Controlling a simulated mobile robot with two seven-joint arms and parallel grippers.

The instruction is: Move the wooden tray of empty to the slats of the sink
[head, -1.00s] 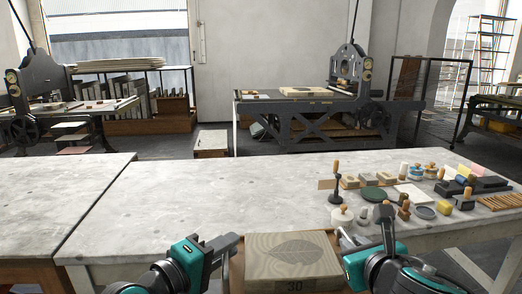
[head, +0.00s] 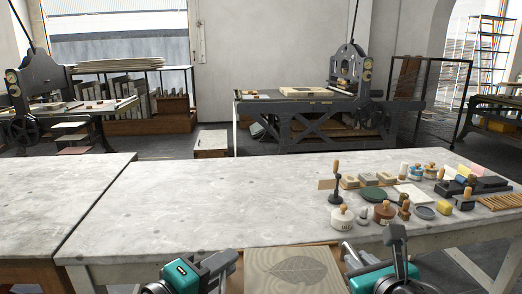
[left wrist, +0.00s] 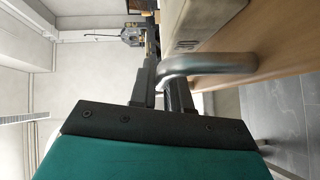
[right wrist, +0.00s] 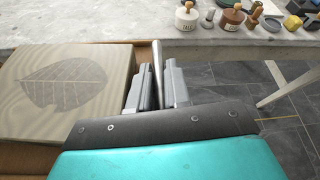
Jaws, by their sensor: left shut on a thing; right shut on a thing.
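The wooden tray (head: 236,283) is low in the head view, in front of the table's near edge. It carries a pale stone block (head: 293,270) with a grey leaf drawn on its top. My left gripper (head: 225,262) is shut on the tray's metal handle (left wrist: 195,64) at the left side, beside the wooden wall in the left wrist view. My right gripper (head: 350,256) is shut on the handle (right wrist: 157,70) at the right side, with the leaf stone (right wrist: 70,88) to its left in the right wrist view. No sink or slats are in view.
The grey-topped table (head: 200,200) lies just beyond the tray, its left and middle bare. Two presses (head: 335,105) stand behind. Floor (right wrist: 225,85) shows right of the tray.

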